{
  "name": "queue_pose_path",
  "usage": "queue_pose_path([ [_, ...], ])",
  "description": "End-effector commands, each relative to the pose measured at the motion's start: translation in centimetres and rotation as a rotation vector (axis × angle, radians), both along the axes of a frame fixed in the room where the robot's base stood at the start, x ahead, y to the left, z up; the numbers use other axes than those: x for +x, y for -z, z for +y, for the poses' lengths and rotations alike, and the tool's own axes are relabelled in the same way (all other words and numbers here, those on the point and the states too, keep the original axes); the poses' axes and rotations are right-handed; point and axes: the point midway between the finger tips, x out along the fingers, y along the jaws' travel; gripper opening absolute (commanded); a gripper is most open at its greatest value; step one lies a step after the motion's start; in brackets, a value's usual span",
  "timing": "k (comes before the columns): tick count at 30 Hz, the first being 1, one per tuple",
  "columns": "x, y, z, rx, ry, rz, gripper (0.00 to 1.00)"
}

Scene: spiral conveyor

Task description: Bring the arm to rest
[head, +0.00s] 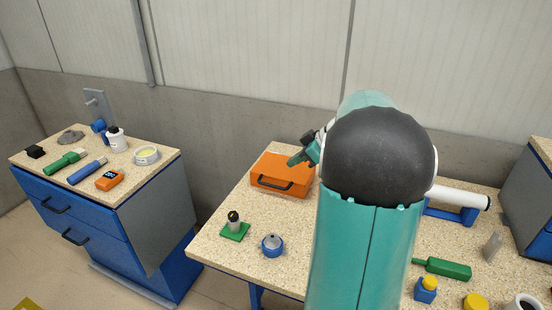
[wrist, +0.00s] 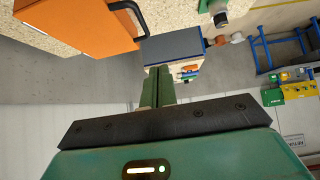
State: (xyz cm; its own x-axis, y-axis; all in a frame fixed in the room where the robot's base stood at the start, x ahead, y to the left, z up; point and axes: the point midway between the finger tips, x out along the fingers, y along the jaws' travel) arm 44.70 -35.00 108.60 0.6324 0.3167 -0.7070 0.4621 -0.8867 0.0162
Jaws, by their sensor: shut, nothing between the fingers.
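My arm, teal with a black rounded joint, stands at the centre right of the head view. It hides part of the table behind it. My gripper (head: 295,160) points left and shows small beside the arm, over the orange case (head: 268,183). In the wrist view my gripper (wrist: 158,78) has its green fingers together with nothing between them. The orange case (wrist: 85,22) shows at the top left there, apart from the fingers.
A speckled table (head: 215,255) bears a green block with a knob (head: 235,232), a blue round part (head: 272,245) and a green-handled tool (head: 445,268). A blue drawer cabinet (head: 75,215) with several tools stands at left. A grey wall (head: 220,115) runs behind.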

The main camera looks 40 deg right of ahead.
Motion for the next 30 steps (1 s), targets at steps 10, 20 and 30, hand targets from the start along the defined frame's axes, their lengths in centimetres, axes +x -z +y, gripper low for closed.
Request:
queue_pose_path([
  [10,-0.2,-0.3,0.6,0.002,-0.002,0.009,0.0],
  [20,-1.2,-3.2,14.9,0.029,0.057,0.229,0.0],
  [30,-8.0,-3.9,28.4,-0.036,0.241,0.376,0.0],
])
